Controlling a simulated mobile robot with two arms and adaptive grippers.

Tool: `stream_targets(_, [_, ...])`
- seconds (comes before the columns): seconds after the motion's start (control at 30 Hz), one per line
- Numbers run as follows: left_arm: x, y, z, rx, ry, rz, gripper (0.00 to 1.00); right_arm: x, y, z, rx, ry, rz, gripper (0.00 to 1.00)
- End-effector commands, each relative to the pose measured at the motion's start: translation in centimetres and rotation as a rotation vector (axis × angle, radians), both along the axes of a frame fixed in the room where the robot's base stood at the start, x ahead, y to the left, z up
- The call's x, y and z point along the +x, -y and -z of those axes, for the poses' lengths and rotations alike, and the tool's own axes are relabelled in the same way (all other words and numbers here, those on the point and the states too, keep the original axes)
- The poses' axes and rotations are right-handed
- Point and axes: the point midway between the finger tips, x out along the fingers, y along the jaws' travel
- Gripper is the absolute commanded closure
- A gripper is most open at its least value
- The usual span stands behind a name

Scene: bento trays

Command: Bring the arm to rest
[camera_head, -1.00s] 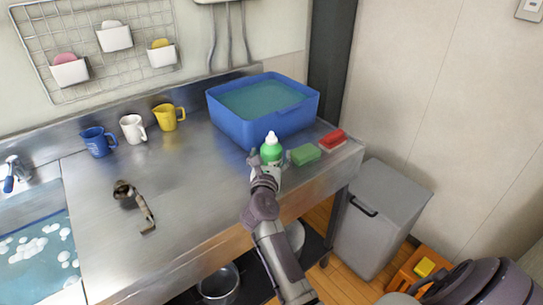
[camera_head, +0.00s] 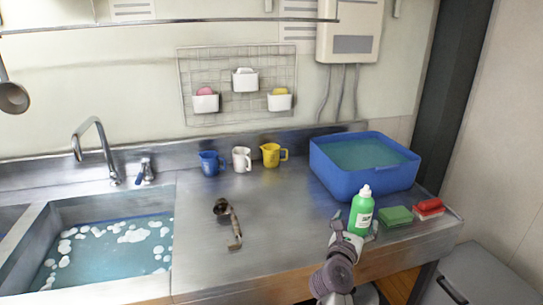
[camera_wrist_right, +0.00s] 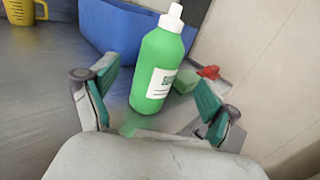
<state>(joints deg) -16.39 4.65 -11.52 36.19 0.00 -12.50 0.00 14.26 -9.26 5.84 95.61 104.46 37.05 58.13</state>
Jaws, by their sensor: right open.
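My right gripper (camera_head: 354,228) is at the front edge of the steel counter with its fingers open. A green bottle (camera_head: 361,212) with a white cap and a white label stands upright there. In the right wrist view the bottle (camera_wrist_right: 158,68) shows between the two spread, teal-padded fingers of the gripper (camera_wrist_right: 156,76). My left gripper is not in view.
A blue tub (camera_head: 345,184) of water stands behind the bottle. A green sponge (camera_head: 396,215) and a red brush (camera_head: 429,204) lie to its right. A dark metal tool (camera_head: 234,228), several mugs and a sink (camera_head: 30,250) are to the left. The counter between is clear.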

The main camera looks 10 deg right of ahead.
Motion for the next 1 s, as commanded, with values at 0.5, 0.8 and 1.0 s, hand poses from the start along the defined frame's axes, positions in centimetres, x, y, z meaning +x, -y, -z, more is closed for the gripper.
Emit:
stream_targets(0.5, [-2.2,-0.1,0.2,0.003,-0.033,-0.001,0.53,-11.0,-20.0,1.7,-1.852,-0.291,-0.752,0.13])
stream_targets(0.8, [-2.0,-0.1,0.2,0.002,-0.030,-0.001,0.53,-23.9,-20.3,13.8,-2.648,-0.587,-1.346,0.13])
stream_targets(1.0, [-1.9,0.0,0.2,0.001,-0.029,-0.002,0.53,-29.6,-17.4,16.6,2.487,0.623,1.430,0.13])
